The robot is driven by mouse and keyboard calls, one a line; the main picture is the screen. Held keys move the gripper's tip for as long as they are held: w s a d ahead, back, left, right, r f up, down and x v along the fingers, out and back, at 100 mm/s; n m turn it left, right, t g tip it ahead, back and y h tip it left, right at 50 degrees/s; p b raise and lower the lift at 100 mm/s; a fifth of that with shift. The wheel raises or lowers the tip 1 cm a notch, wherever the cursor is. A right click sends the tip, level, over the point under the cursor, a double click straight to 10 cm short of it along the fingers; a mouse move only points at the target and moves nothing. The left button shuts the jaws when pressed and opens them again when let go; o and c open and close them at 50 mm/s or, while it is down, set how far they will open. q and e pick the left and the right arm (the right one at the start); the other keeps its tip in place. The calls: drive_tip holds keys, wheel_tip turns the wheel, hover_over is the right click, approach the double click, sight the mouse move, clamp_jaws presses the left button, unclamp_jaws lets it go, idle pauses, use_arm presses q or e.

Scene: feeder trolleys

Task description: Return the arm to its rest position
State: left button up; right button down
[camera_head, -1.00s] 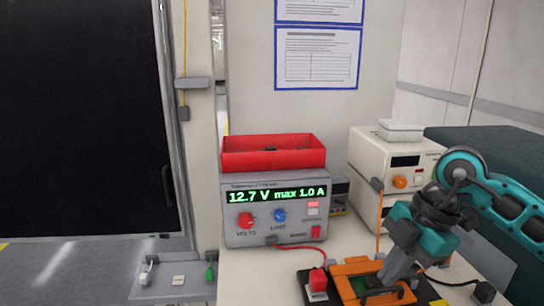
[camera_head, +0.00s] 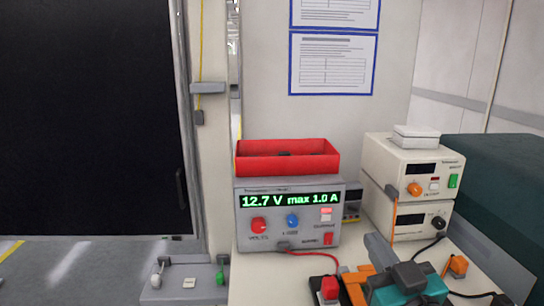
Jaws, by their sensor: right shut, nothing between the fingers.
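My right gripper (camera_head: 380,252) is low in the head view, at the bottom edge right of centre. Its teal body and grey fingers show, and the fingers are shut with nothing between them. It is in front of an orange frame (camera_head: 354,286) on the bench and hides part of it. The rest of the right arm is out of view. My left gripper is not in view.
A grey power supply (camera_head: 240,220) reads 12.7 V, max 1.0 A, with a red bin (camera_head: 287,165) on top. Cream instruments (camera_head: 415,167) are stacked at right. Cables lie on the bench.

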drive_tip(key=s+d+f+m+g+h, duration=0.1)
drive_tip(key=s+f+g, duration=0.1)
drive_tip(key=f, duration=0.2)
drive_tip(key=s+d+f+m+g+h, duration=0.1)
drive_tip(key=s+d+f+g, duration=0.1)
drive_tip(key=f, duration=0.3)
drive_tip(key=s+d+f+g+h, duration=0.1)
drive_tip(key=s+f+g+h, duration=0.1)
drive_tip(key=f, duration=0.3)
drive_tip(key=shift+s+d+m+g, duration=0.4)
drive_tip(key=shift+s+g, duration=0.1)
drive_tip(key=shift+g, duration=0.2)
drive_tip(key=s+a+f+n+g+y, duration=0.1)
drive_tip(key=s+f+g, duration=0.35)
drive_tip(key=s, duration=0.35)
drive_tip(key=s+f+n+g, duration=0.1)
drive_tip(key=s+f+g, duration=0.3)
drive_tip(key=s+f, duration=0.25)
drive_tip(key=w+a+f+t+y, duration=0.2)
drive_tip(key=w+f+t, duration=0.4)
drive_tip(key=f+t, duration=0.1)
drive_tip(key=shift+w+a+f, duration=0.2)
drive_tip(key=shift+a+f, duration=0.1)
drive_tip(key=shift+a, duration=0.1)
drive_tip(key=c, duration=1.8)
unclamp_jaws()
